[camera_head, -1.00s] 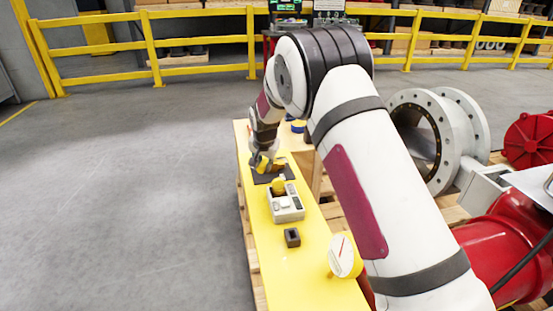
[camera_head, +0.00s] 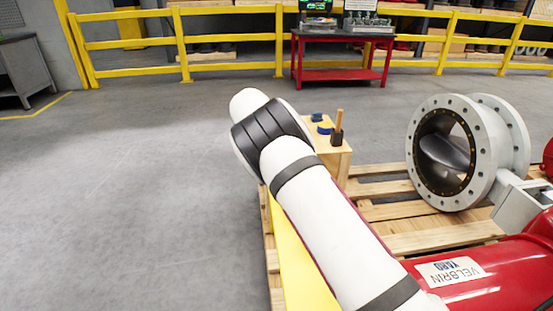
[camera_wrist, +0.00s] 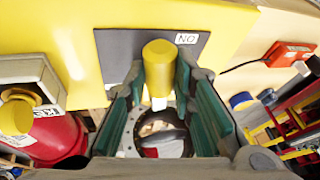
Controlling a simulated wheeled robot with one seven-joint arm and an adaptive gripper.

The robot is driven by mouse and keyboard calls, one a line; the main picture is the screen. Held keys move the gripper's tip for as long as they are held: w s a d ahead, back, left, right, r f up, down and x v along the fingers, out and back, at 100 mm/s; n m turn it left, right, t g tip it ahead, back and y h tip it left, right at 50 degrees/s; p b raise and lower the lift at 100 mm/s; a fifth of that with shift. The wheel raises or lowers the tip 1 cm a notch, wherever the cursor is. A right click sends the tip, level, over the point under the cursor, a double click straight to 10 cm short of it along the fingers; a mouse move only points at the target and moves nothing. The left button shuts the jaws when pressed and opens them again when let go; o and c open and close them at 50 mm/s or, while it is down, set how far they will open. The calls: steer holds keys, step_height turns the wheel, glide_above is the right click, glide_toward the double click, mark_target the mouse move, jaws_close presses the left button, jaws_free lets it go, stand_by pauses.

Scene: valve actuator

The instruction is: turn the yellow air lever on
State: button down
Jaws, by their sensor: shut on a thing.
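In the wrist view, the yellow lever (camera_wrist: 158,62) stands between the two green-padded fingers of my gripper (camera_wrist: 160,85), which is shut on it. A dark plate (camera_wrist: 112,52) lies behind the lever, mounted on the yellow panel (camera_wrist: 215,20). A small white label (camera_wrist: 186,39) on the plate appears upside down and seems to read ON. In the head view, my gripper and the lever are hidden behind my arm. Only part of the yellow panel (camera_head: 300,265) shows there.
A grey box with a yellow knob (camera_wrist: 15,112) sits at the left in the wrist view. An orange-red device (camera_wrist: 285,62) is at the right. In the head view, a wooden block with a brush-like tool (camera_head: 337,130), a pallet and a large flanged valve (camera_head: 465,150) stand right of my arm. The left floor is open.

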steer(key=shift+w+a+m, duration=0.1)
steer(key=shift+w+m, duration=0.15)
steer(key=shift+m, duration=0.15)
steer(key=c, duration=1.4)
jaws_free()
steer(key=shift+w+f, duration=0.1)
steer(key=shift+o, duration=0.2)
steer(key=v, duration=1.2)
steer(key=shift+w+a, duration=0.1)
steer(key=shift+a, duration=0.05)
